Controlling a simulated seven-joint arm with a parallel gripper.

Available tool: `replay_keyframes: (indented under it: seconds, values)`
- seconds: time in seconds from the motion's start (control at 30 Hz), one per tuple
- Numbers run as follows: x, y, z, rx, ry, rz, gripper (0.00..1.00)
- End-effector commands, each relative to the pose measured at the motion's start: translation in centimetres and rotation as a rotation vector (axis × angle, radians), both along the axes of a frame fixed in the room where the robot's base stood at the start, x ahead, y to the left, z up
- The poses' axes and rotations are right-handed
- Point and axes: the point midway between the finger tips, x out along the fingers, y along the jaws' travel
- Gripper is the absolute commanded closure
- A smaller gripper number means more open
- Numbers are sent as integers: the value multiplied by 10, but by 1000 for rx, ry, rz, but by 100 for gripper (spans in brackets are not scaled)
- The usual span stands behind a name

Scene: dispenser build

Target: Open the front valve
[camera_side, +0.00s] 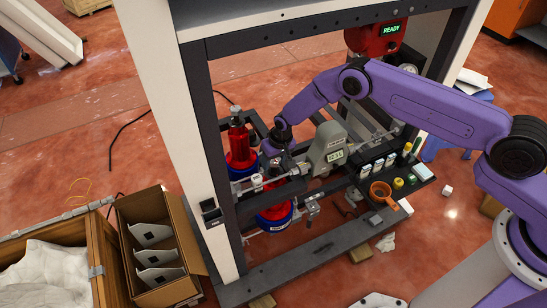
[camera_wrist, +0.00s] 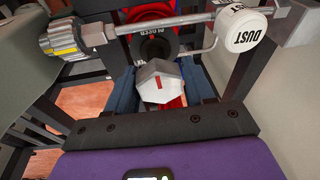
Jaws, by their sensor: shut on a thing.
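My gripper (camera_wrist: 165,76) has its two dark blue fingers on either side of a pale, faceted knob (camera_wrist: 162,84) with a short red mark on its face. The fingers are closed on the knob. I take this knob to be the valve handle; no label on it can be read. A dark round collar (camera_wrist: 153,48) and red parts lie behind it. In the side view my gripper (camera_side: 274,158) reaches down inside the frame, between the pipework and the red and blue vessels. The knob cannot be made out there.
A red vessel (camera_side: 240,146) stands left of my gripper, and another (camera_side: 275,214) is below. A grey metering unit (camera_side: 328,148) is close on the right. A white cap marked DUST (camera_wrist: 241,28) hangs on a pipe. Bottles and an orange cup (camera_side: 382,190) sit on a black shelf.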

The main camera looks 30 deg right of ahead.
Motion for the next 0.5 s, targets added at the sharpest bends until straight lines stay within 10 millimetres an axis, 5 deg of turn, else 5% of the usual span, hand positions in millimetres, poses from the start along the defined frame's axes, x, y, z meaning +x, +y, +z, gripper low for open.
replay_keyframes:
  seconds: [0.5]
  values:
    - [0, 0, 0, 0, 1, 248, 84]
